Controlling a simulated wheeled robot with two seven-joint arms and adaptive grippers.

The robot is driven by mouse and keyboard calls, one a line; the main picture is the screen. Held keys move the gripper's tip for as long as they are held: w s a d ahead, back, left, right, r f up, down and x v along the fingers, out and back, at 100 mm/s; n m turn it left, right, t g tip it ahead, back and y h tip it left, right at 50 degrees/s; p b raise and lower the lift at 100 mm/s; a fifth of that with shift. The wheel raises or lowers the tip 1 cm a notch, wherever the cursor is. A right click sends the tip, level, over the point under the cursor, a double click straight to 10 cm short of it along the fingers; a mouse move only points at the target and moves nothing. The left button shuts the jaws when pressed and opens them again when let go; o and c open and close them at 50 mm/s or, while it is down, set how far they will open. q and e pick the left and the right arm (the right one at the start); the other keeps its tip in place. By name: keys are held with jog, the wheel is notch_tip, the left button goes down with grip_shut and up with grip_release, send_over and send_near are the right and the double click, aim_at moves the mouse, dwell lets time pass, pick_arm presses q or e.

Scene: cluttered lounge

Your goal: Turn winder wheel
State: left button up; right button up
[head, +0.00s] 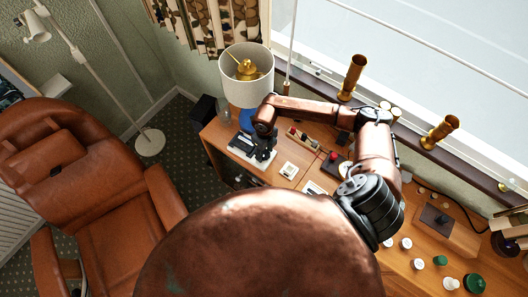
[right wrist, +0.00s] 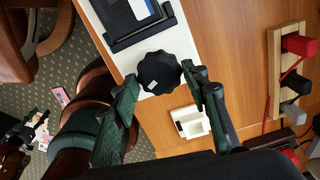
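The winder wheel (right wrist: 160,72) is a black scalloped knob at the end of a black device on a white base plate (right wrist: 150,42), seen in the right wrist view. In the head view the white base plate (head: 240,152) lies at the desk's left end; the wheel is hard to pick out there. My right gripper (right wrist: 161,76) is open, with one fingertip on either side of the wheel. I cannot tell whether the tips touch it. In the head view my right gripper (head: 262,150) reaches down over the device. A dark gripper-like part (right wrist: 22,130), probably my left gripper, shows at the lower left.
A white switch-like box (right wrist: 190,122) and a wooden block with red and grey parts (right wrist: 272,75) are close by on the desk. A lamp (head: 246,75) stands behind the device. A brown leather armchair (head: 110,205) is to the left. White and green round pieces (head: 440,260) sit at the right.

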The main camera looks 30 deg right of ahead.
aim_at(264, 154)
jog(key=o, duration=0.3)
jog(key=shift+w, duration=0.1)
jog(key=shift+o, duration=0.2)
notch_tip(264, 154, up, 12)
dwell(0.5)
jog(key=shift+a, duration=0.1)
dwell(0.5)
